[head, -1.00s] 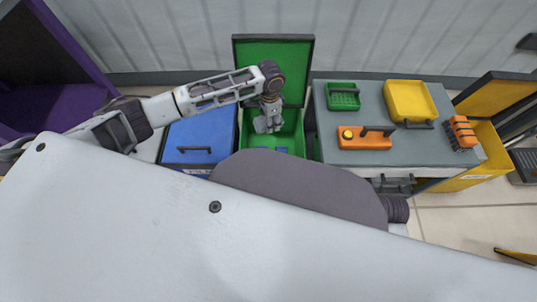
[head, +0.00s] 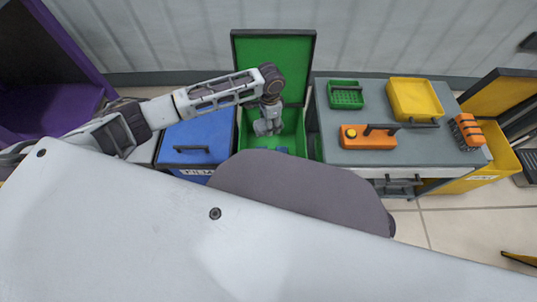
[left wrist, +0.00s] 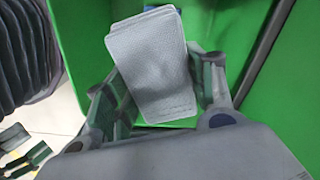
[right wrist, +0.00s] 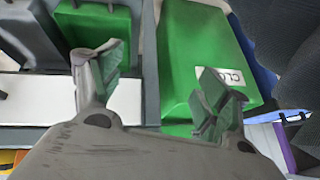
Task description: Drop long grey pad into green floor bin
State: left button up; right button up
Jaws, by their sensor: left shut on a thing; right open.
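The long grey pad (left wrist: 153,62) is a flat, light grey slab with rounded corners. In the left wrist view it lies between the fingers of my left gripper (left wrist: 158,92), which is shut on it. In the head view my left gripper (head: 267,126) reaches down over the opening of the green floor bin (head: 300,137); the pad is hard to tell from the fingers there. The bin's green lid (head: 262,62) stands open behind. Green bin walls surround the pad in the left wrist view. My right gripper (right wrist: 168,80) is open and empty, with a labelled green bin wall (right wrist: 200,45) beyond it.
A closed blue bin (head: 197,140) stands left of the green one, and a purple bin (head: 70,105) farther left. A grey workbench (head: 375,95) on the right holds a green basket (head: 346,95), a yellow tray (head: 414,98) and orange items (head: 368,140). A yellow bin (head: 500,160) stands beyond.

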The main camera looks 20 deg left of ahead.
pick_arm(q)
jog(key=o, duration=1.4)
jog(key=shift+o, duration=0.2)
notch_tip(320, 180, up, 12)
dwell(1.0)
